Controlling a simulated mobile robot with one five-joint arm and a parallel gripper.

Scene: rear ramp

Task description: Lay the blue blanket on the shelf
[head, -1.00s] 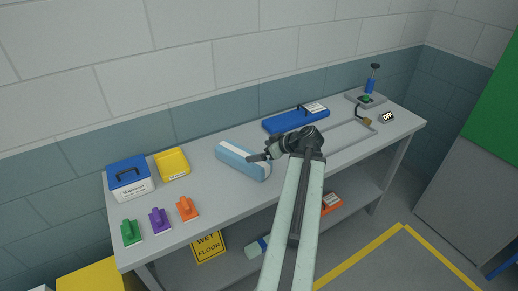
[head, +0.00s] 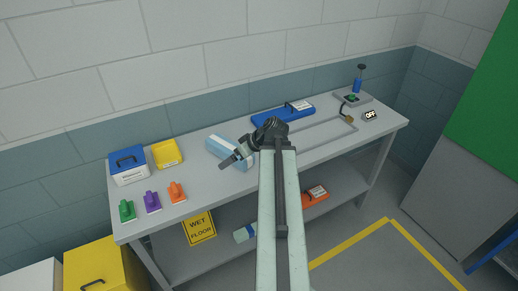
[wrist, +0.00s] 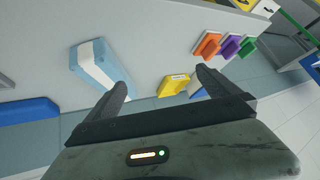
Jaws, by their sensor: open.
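The blue blanket (head: 216,143) is a light blue folded block with a white band. It lies on the bench top (head: 205,195), partly hidden by my gripper. My gripper (head: 229,162) is open and empty, over the bench at the blanket's near right side. The grey shelf (head: 342,186) runs under the bench, partly hidden by my arm.
A light teal roll (head: 243,234), a wet-floor sign (head: 199,228) and an orange item (head: 314,195) are on the shelf. A blue case (head: 282,113), yellow tray (head: 167,154), blue-lidded box (head: 128,167) and several coloured handled blocks (head: 152,202) sit on the bench.

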